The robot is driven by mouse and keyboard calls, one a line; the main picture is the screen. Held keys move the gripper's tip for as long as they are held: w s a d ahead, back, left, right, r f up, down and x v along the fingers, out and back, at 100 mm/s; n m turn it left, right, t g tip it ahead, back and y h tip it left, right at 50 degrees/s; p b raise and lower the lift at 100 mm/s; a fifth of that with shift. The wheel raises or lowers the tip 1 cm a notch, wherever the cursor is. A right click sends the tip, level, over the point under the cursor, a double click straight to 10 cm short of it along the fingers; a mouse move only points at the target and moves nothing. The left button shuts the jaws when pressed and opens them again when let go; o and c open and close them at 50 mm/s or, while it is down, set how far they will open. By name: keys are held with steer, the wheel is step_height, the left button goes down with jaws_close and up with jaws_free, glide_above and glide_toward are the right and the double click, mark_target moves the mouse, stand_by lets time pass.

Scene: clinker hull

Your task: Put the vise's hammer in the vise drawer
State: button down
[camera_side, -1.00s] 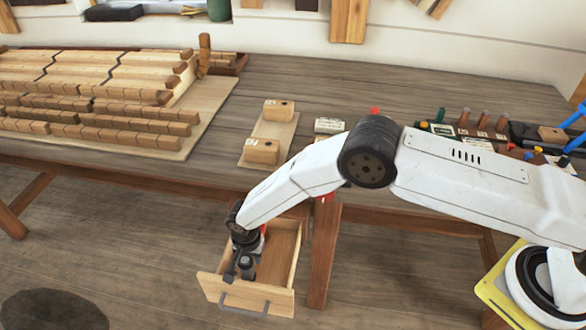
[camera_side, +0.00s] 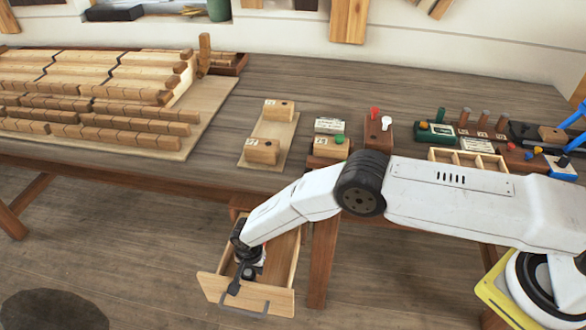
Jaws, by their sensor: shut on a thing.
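The vise drawer (camera_side: 284,267) is a light wooden box, pulled open below the front edge of the bench, with a dark grey handle (camera_side: 246,304) on its front panel. My gripper (camera_side: 240,282) points down at the drawer, low at its front left, close behind or over the front panel. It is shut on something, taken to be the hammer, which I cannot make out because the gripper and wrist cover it. The vise cannot be clearly picked out from this side.
The clinker planking (camera_side: 100,95) lies at the bench's left. Two wooden blocks stand on a small board (camera_side: 253,150) mid-bench. Labelled blocks with coloured knobs, a divided wooden tray (camera_side: 470,160) and tools stand at right. A table leg (camera_side: 322,262) is right of the drawer.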

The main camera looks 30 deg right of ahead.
steer(key=shift+f, duration=0.5)
steer(key=shift+f, duration=0.65)
steer(key=shift+c, duration=2.1)
jaws_free()
steer(key=shift+r, duration=0.15)
steer(key=shift+s+a+r, duration=0.1)
steer(key=shift+r, duration=2.05)
steer(key=shift+s+a+r, duration=0.1)
steer(key=shift+r, duration=2)
steer(key=shift+s+a+r, duration=0.1)
steer(key=shift+r, duration=2.05)
